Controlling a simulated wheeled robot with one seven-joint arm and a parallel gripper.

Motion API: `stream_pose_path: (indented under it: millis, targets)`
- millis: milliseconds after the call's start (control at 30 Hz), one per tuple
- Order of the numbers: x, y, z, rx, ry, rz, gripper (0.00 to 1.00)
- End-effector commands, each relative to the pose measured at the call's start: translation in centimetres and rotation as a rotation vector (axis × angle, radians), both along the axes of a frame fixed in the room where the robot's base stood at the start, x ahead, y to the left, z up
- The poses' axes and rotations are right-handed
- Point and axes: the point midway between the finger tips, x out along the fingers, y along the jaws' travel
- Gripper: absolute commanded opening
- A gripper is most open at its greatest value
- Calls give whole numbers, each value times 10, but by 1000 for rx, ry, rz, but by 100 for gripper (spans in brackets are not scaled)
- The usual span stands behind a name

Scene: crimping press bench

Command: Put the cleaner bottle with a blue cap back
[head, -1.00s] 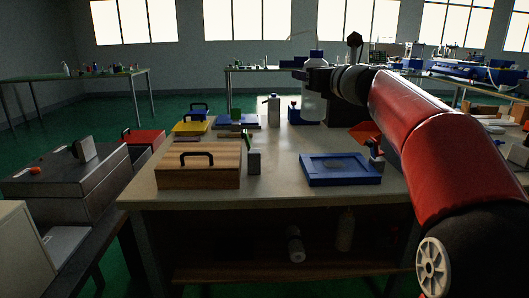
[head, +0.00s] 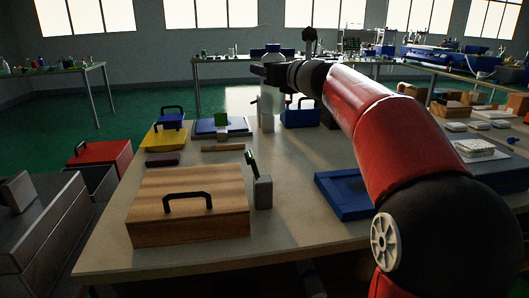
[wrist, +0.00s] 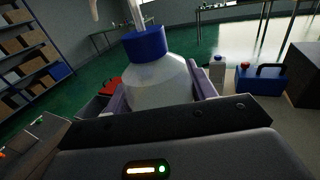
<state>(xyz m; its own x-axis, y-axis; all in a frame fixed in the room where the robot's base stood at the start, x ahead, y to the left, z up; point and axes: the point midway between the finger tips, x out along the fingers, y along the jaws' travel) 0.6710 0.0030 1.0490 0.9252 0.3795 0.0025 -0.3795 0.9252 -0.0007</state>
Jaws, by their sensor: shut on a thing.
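The cleaner bottle is white and translucent with a blue cap, seen large in the wrist view (wrist: 158,82). My gripper (wrist: 161,90) is shut on it, with purple fingers on both sides of its body below the cap. A pale nozzle or tube rises from the cap. The bottle looks upright, and its base is hidden in the wrist view. In the head view my gripper (head: 271,72) is over the far part of the bench, where the held bottle overlaps a pale bottle (head: 266,115) and is hard to separate from it.
A blue canister (head: 301,113) stands right of the pale bottle. On the bench (head: 290,210) are a wooden box (head: 188,208), a blue tray (head: 345,195), a yellow bin (head: 164,138) and a small grey holder (head: 263,192). The bench's middle is mostly clear.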

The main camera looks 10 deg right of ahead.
Motion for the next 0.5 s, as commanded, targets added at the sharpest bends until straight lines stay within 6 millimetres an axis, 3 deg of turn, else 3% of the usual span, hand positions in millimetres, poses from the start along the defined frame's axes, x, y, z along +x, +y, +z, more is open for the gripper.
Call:
stream_pose_path:
  millis: [300,500]
  targets:
    - [0,0,-87,6,7,-1,32]
    - [-1,0,-127,2,2,-2,32]
